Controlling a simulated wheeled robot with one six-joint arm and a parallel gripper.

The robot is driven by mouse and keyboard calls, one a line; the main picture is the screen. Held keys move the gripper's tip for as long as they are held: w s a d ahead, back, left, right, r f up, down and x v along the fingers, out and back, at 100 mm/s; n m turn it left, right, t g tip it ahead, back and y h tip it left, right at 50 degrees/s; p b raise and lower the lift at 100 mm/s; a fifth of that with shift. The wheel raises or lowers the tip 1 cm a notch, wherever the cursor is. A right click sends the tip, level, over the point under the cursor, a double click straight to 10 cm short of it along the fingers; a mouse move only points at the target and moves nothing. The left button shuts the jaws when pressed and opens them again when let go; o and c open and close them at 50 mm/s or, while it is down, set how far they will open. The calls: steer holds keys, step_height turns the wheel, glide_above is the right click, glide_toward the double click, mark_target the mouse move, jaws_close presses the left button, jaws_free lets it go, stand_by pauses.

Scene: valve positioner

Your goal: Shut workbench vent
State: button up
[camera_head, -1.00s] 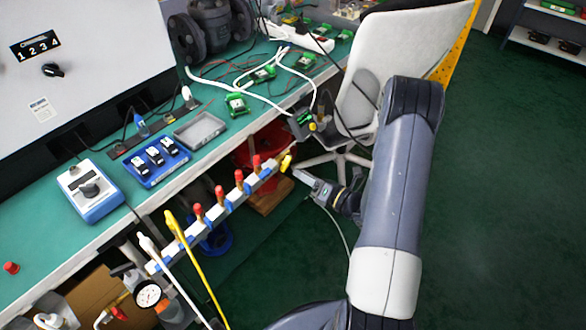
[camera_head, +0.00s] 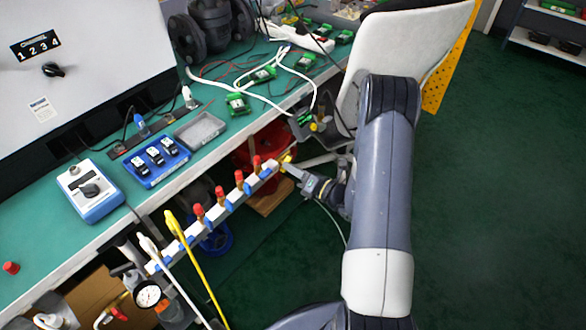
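A white manifold bar (camera_head: 213,213) with several red-capped brass valves runs along the front of the green workbench. A small yellow part, seemingly a valve handle (camera_head: 287,158), sits at its far right end. My gripper (camera_head: 288,168) reaches in from the right, with its tip at or very near this yellow part. I cannot tell whether they touch. The fingers are too small and overlapped to show whether they are open or shut. No label shows which valve is the workbench vent.
A pressure gauge (camera_head: 148,295) and white and yellow rods (camera_head: 193,260) stand at the manifold's near end. A white chair (camera_head: 400,55) is close behind my arm. The green floor (camera_head: 480,200) on the right is clear.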

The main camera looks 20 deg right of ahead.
jaws_close()
steer(key=shift+f+n+b, duration=0.1)
steer(key=shift+n+b, duration=0.3)
steer(key=n+b, duration=0.8)
steer(key=shift+n, duration=0.4)
steer(key=o, duration=0.5)
jaws_free()
steer(key=shift+o, duration=0.2)
steer(key=p+v, duration=0.1)
steer(key=v, duration=1)
